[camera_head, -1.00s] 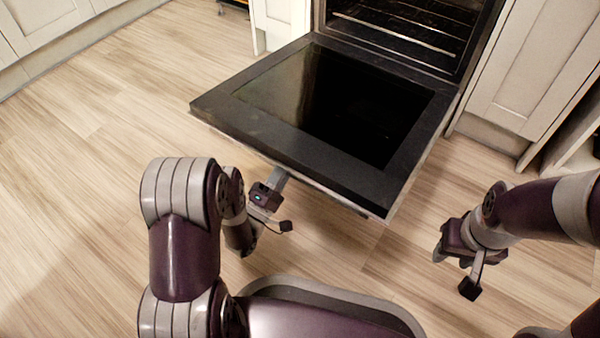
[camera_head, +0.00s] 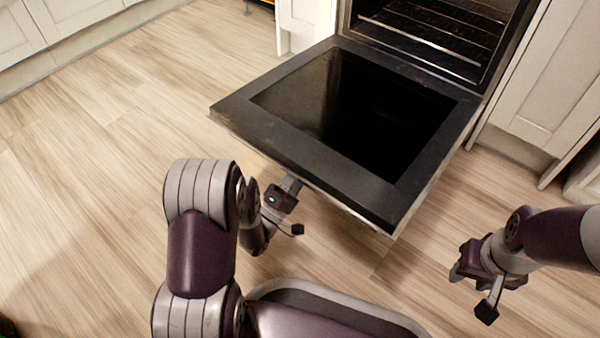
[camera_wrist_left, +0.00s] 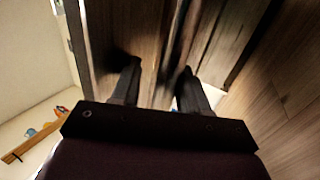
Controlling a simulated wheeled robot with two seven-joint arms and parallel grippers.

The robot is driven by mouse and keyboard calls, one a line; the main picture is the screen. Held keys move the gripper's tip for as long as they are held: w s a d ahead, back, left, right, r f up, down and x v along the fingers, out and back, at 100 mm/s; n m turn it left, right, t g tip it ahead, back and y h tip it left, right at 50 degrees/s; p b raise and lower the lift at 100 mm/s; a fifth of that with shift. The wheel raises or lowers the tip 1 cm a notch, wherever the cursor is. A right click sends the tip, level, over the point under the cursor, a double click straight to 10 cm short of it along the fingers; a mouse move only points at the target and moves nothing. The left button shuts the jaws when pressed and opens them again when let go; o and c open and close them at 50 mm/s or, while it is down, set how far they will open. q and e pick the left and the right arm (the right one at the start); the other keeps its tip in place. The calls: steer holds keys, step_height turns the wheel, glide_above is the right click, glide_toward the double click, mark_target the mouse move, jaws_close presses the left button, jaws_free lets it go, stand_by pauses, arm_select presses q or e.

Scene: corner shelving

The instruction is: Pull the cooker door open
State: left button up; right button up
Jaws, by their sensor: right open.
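The cooker door (camera_head: 300,148) is folded down and lies about level in front of the cooker, its dark glass facing up. The cooker's cavity (camera_head: 435,28) is open behind it. My left gripper (camera_head: 289,186) is at the door's front edge, its tips partly hidden by the door. In the left wrist view, its two fingers (camera_wrist_left: 157,88) are apart, with nothing clearly held between them. The door handle cannot be made out. My right gripper (camera_head: 474,281) is open and empty, to the right of the door and clear of it, above the floor.
Pale cabinets stand on both sides of the cooker, left (camera_head: 305,22) and right (camera_head: 550,75). More cabinets (camera_head: 75,22) line the far left wall. The wooden floor (camera_head: 110,150) is clear on the left.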

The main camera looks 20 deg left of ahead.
arm_select(q)
steer(key=shift+s+a, duration=0.15)
steer(key=shift+s, duration=0.1)
steer(key=p+v, duration=0.2)
steer(key=v, duration=0.5)
steer(key=shift+f, duration=0.1)
